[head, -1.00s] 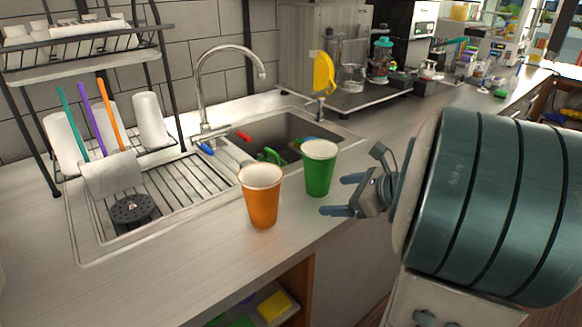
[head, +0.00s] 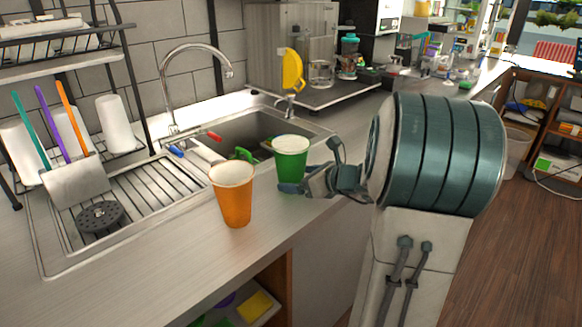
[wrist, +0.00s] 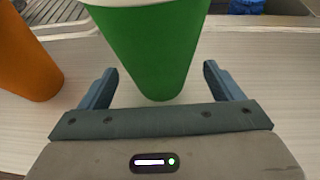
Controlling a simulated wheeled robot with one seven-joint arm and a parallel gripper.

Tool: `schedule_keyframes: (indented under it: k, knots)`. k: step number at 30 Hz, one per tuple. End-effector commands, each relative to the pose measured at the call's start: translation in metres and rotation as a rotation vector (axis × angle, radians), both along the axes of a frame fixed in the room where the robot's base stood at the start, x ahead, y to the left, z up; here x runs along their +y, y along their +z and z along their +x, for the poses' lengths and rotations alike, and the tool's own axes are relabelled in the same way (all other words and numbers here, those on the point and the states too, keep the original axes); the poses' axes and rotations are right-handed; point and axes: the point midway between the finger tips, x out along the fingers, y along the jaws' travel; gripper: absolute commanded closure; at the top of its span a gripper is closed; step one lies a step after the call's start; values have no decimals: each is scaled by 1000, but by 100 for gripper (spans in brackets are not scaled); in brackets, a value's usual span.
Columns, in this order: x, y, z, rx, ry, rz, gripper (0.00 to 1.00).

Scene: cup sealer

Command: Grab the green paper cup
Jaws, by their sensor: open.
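The green paper cup (head: 291,162) stands upright on the counter in front of the sink. It fills the upper middle of the wrist view (wrist: 155,50), where its top is cut off. My gripper (head: 304,178) is at the right side of the cup in the head view. In the wrist view my gripper (wrist: 158,88) is open, with one finger on each side of the cup's lower part and a gap on both sides. The far finger is partly hidden behind the cup in the head view.
An orange paper cup (head: 233,195) stands just left of the green one and also shows in the wrist view (wrist: 25,60). The sink (head: 250,130) with its tap lies behind. A drying rack (head: 75,110) with white cups is at the left. The counter's front edge is close.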

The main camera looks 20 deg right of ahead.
Motion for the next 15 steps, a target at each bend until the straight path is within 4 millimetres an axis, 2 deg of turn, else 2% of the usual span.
schedule_keyframes:
  k: [6,14,15]
  knots:
    - [13,-11,25,0,2,1,14]
    - [14,-12,28,0,1,0,14]
    - [14,-12,28,0,1,0,17]
